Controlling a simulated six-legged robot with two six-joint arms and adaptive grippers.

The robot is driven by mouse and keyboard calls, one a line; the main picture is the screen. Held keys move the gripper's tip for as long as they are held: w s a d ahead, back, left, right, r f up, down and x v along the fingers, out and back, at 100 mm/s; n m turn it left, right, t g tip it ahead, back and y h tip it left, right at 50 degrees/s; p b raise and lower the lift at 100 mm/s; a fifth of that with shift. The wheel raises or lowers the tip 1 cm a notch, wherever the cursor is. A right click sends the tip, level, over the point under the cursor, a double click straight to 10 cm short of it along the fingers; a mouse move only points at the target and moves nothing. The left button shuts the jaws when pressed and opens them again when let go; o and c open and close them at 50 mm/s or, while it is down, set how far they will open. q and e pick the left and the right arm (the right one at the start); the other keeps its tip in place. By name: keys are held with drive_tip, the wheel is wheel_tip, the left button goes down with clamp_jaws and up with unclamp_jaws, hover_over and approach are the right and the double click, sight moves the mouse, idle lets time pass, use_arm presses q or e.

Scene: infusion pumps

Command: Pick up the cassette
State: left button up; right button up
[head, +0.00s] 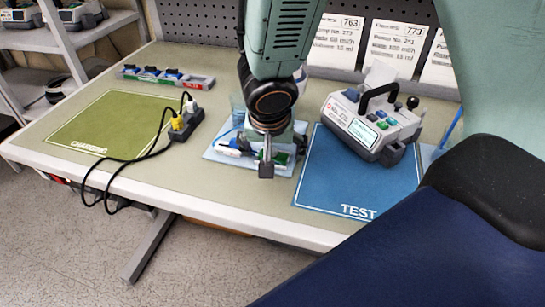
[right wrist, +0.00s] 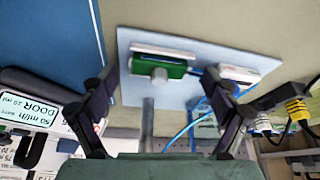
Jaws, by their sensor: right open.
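A light-blue tray (head: 215,155) lies between the two mats; it also shows in the right wrist view (right wrist: 135,95). On it is a green and white piece with a grey knob (right wrist: 175,70), which looks like the cassette; its green edge shows in the head view (head: 281,158). Beside it is a white piece with blue tubing (right wrist: 238,73). My right gripper (head: 266,168) points down over the tray and partly hides it. In the right wrist view its fingers (right wrist: 160,103) are spread and empty, with the green piece between and beyond them. My left gripper is out of view.
A pump (head: 370,125) with a screen and handle stands on the blue TEST mat (head: 325,185). A power strip (head: 187,123) with black cables lies by the green CHARGING mat (head: 105,120). A divided tray (head: 168,77) sits at the back. Cards hang on the pegboard.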

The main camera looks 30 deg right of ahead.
drive_tip(key=shift+c, duration=0.4)
drive_tip(key=shift+w+d+f, duration=0.1)
drive_tip(key=shift+d, duration=0.05)
drive_tip(key=c, duration=1)
drive_tip(key=shift+c, duration=0.2)
